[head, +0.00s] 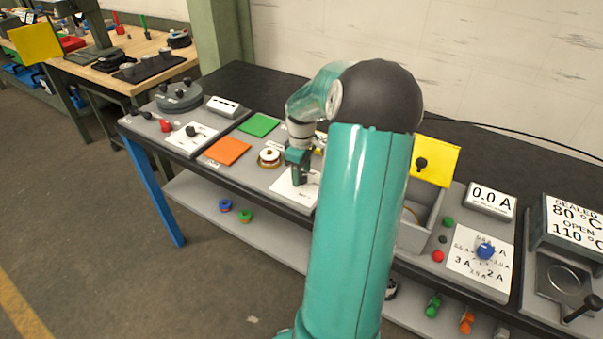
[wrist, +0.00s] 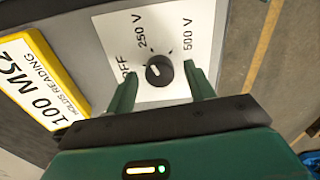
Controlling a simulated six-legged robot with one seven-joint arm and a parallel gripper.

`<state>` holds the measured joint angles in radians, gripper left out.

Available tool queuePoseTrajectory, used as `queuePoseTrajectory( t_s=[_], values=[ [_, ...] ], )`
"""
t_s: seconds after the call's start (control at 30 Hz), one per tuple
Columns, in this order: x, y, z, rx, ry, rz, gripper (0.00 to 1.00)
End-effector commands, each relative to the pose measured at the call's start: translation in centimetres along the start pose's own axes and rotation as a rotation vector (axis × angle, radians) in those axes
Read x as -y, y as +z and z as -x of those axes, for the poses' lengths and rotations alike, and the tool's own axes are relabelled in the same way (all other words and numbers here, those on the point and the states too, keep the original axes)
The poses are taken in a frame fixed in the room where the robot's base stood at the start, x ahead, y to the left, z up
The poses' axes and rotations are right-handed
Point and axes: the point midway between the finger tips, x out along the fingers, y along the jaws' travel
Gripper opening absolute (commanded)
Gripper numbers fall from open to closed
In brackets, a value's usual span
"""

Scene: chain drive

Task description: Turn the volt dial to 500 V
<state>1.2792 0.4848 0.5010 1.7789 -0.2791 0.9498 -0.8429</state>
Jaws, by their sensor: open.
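The volt dial (wrist: 159,71) is a small black round knob on a white plate (wrist: 165,40) marked OFF, 250 V and 500 V. A small light mark shows on the left part of its face, on the OFF side; its exact setting is hard to read. My gripper (wrist: 160,88) is open, one green finger on each side of the dial, with gaps visible. I cannot tell how far above the plate the fingertips are. In the head view my gripper (head: 300,178) hangs over the white plate (head: 285,186) and the dial cannot be made out.
A yellow-framed display (wrist: 35,85) reading 100 MΩ stands left of the plate in the wrist view. In the head view, an orange pad (head: 227,150), a green pad (head: 258,125) and a brown-and-white round part (head: 269,157) lie to the left. A grey bin (head: 417,232) stands to the right.

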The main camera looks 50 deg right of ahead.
Motion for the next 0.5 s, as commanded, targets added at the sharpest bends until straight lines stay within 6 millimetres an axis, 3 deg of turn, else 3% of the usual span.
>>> queuePoseTrajectory(
  t_s=[0.37, 0.5],
  values=[
    [0.00, 0.01, -0.87, -0.001, 0.001, 0.000, 0.53],
    [0.00, 0.01, -0.86, -0.001, 0.001, 0.000, 0.28]
  ],
)
